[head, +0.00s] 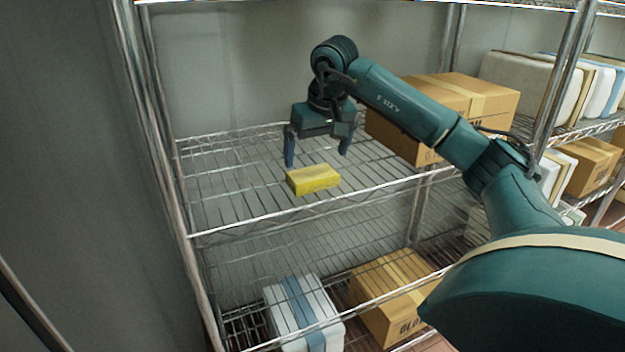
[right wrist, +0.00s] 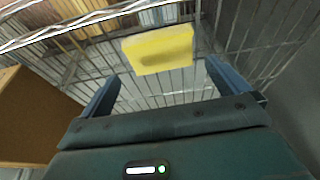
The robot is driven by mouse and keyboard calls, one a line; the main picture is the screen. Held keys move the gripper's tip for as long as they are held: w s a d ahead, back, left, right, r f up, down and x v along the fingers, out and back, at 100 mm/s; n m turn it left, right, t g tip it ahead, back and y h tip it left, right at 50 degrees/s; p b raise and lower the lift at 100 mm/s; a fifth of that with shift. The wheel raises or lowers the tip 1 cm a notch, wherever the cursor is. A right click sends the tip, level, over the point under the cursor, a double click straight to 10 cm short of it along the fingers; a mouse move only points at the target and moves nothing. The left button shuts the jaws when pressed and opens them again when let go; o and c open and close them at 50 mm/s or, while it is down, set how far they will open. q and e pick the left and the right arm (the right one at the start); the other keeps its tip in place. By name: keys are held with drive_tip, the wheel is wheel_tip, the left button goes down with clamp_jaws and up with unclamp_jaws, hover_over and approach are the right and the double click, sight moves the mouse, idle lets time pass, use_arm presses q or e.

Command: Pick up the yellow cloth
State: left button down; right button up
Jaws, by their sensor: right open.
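The yellow cloth (head: 314,179) is a small block-shaped piece lying on the wire shelf (head: 230,205), near its front edge. It also shows in the right wrist view (right wrist: 159,49), just beyond the fingertips and between their lines. My right gripper (head: 317,160) is open and empty, pointing down, a little above and behind the cloth in the head view. Its two blue fingers also show in the right wrist view (right wrist: 160,85), apart, with nothing between them. My left gripper is not in view.
A cardboard box (head: 485,97) stands on the same shelf to the right. Metal posts (head: 165,150) bound the shelf at the left. The lower shelf holds a white box with a blue band (head: 330,335) and a cardboard box (head: 375,315). The shelf left of the cloth is clear.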

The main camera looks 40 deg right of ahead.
sight(313, 173)
drive_tip(key=shift+x, duration=2.7)
drive_tip(key=shift+a, duration=0.1)
drive_tip(key=shift+c, duration=0.4)
drive_tip(key=c, duration=0.5)
drive_tip(key=shift+c, duration=0.2)
wheel_tip(313, 173, up, 10)
drive_tip(key=shift+p, duration=0.45)
